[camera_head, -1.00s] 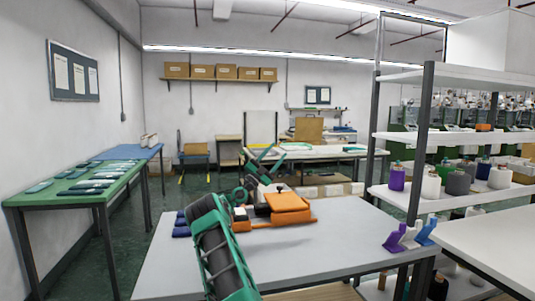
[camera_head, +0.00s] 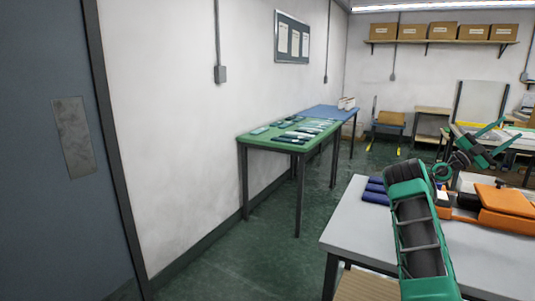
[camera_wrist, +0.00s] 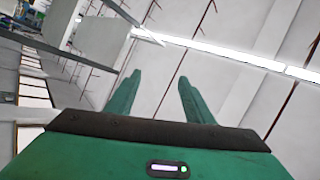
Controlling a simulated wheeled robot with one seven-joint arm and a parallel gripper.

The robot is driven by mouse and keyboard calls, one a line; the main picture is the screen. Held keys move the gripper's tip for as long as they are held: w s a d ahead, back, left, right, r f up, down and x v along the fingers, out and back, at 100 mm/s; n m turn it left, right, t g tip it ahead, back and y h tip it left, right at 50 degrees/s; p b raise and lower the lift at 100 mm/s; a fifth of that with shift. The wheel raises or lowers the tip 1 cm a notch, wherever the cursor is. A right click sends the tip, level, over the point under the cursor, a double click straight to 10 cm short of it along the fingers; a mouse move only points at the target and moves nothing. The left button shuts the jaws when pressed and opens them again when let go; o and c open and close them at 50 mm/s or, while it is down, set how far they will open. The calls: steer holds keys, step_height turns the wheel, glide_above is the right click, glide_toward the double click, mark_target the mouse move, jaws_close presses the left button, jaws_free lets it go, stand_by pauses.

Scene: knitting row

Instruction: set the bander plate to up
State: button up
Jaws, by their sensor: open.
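I cannot make out a bander plate in either view. My gripper (camera_head: 505,138) shows at the right of the head view, raised above a grey-white table, with its green fingers spread and nothing between them. In the wrist view the gripper (camera_wrist: 159,80) points up toward the ceiling lights, its two fingers apart and empty. An orange and black device (camera_head: 505,203) lies on the table below and to the right of the gripper, partly cut off by the picture edge.
The grey-white table (camera_head: 365,230) also holds dark blue items (camera_head: 375,190). A green table (camera_head: 270,143) with several flat pieces and a blue table (camera_head: 325,111) stand along the left wall. A grey door-like panel (camera_head: 50,220) is at far left. Green floor (camera_head: 250,260) lies open between.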

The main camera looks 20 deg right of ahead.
steer(key=s+a+f+n+t+y, duration=0.3)
steer(key=s+f+n+y, duration=0.1)
steer(key=s+y, duration=0.45)
steer(key=s+a+f+n+t+y, duration=0.2)
steer(key=s+a+f+n+y, duration=0.1)
steer(key=a, duration=1.1)
steer(key=s+a+f+n+t+y, duration=0.2)
steer(key=s+a+f+n+y, duration=0.2)
steer(key=a+f+n, duration=0.4)
steer(key=s+a+f+n+t+y, duration=0.2)
steer(key=a+f+n+y, duration=0.3)
steer(key=a, duration=1.5)
steer(key=shift+s+a+f+n+y, duration=0.2)
steer(key=shift+s+f+n+y, duration=0.25)
steer(key=shift+s, duration=0.45)
steer(key=s+a+f+n+y, duration=0.1)
steer(key=s+a+n, duration=0.1)
steer(key=s+a, duration=0.1)
steer(key=s+a+f+n+y, duration=0.1)
steer(key=s+a+n, duration=0.1)
steer(key=a, duration=0.4)
steer(key=s+a+f+n+y, duration=0.1)
steer(key=s+a+n, duration=0.1)
steer(key=a, duration=0.3)
steer(key=shift+s+f, duration=0.3)
steer(key=shift+s, duration=0.6)
steer(key=shift+c, duration=0.2)
steer(key=c, duration=0.4)
steer(key=shift+d, duration=0.1)
